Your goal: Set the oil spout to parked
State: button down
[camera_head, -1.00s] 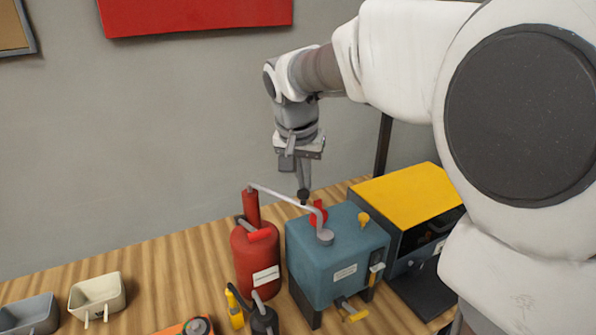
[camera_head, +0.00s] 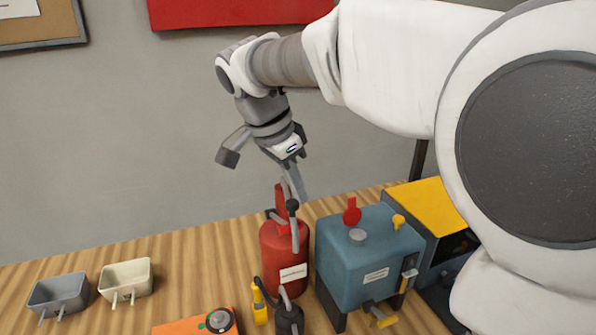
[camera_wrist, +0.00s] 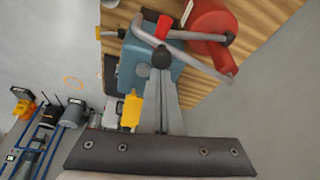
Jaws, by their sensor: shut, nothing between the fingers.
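The oil spout, a grey tube (camera_head: 295,235), shows below a black ball knob (camera_head: 292,206) in front of the red can (camera_head: 286,262). In the wrist view the spout (camera_wrist: 200,58) crosses over the blue box and red can. It appears apart from the round grey disc (camera_head: 357,236) on the blue box (camera_head: 368,262). My gripper (camera_head: 300,194) is shut, its fingertips close to the knob. In the wrist view the fingertips (camera_wrist: 161,74) overlap the knob (camera_wrist: 162,57). I cannot tell whether they touch it.
A black can (camera_head: 289,318) and orange box (camera_head: 190,327) stand in front. Two bins (camera_head: 125,275) lie left; the bench between is clear.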

jog(key=shift+a, duration=0.15)
dwell(0.4)
jog(key=w+d+r+p, duration=0.1)
jog(key=w+d, duration=0.1)
jog(key=d, duration=0.2)
jog(key=v, duration=1)
jog(key=shift+a+f, duration=0.15)
jog(key=shift+a, duration=0.2)
jog(key=shift+s+d, duration=0.1)
jog(key=s+d+f+n+t+y, duration=0.1)
jog(key=s+d+f+n, duration=0.4)
jog(key=s, duration=0.4)
jog(key=s+d+f+n+t+y, duration=0.2)
jog(key=s+d+f+n, duration=0.4)
jog(key=s+f, duration=0.2)
jog(key=shift+s+f+n+t, duration=0.2)
jog(key=shift+s+n+t, duration=0.15)
jog(key=shift+s, duration=0.8)
